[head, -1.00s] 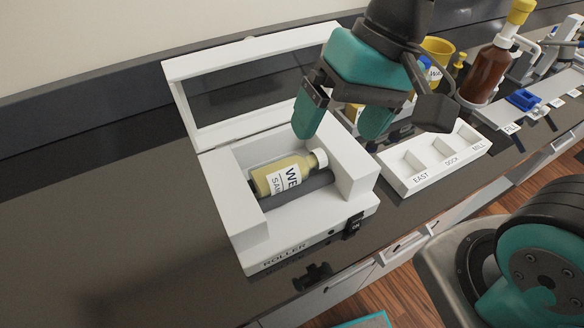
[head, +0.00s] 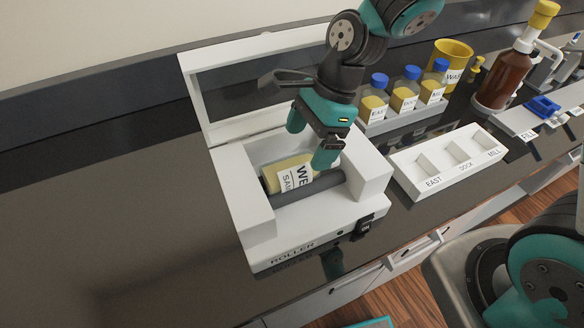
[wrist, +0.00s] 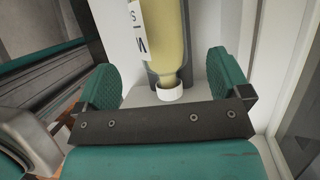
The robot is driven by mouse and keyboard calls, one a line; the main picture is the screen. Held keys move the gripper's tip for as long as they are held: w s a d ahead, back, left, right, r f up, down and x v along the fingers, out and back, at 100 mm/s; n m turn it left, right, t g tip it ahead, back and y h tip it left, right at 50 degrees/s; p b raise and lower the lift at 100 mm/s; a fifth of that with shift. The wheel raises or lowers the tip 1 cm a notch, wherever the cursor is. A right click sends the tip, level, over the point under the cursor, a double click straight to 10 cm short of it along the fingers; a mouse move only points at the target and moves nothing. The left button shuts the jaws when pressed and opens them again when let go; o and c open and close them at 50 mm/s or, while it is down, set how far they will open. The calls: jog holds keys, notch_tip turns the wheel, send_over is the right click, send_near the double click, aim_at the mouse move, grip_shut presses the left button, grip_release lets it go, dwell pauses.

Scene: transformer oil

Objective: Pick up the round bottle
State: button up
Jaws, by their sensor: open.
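The round bottle (head: 285,174) holds yellow liquid and has a white label starting "WE". It lies on its side on the roller machine (head: 255,232). Its white cap end is hidden by my gripper in the head view. My gripper (head: 311,140) is open, with its teal fingers over the cap end of the bottle. In the wrist view the bottle (wrist: 167,45) lies between the two fingers (wrist: 165,85), its white cap nearest the gripper. A gap shows on both sides, and the fingers do not appear to touch it.
The roller machine's raised lid (head: 262,40) stands behind the bottle, and its white side walls flank it. To the right are a white tray (head: 448,160) with EAST, DOCK and MILL slots, blue-capped square bottles (head: 404,95), a yellow cup (head: 453,57) and a brown bottle (head: 503,75).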

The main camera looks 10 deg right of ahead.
aim_at(301, 158)
jog(key=p+x, duration=0.1)
jog(key=x, duration=0.5)
jog(key=shift+f, duration=0.3)
jog(key=shift+c, duration=0.2)
jog(key=c, duration=1.2)
jog(key=shift+r, duration=0.15)
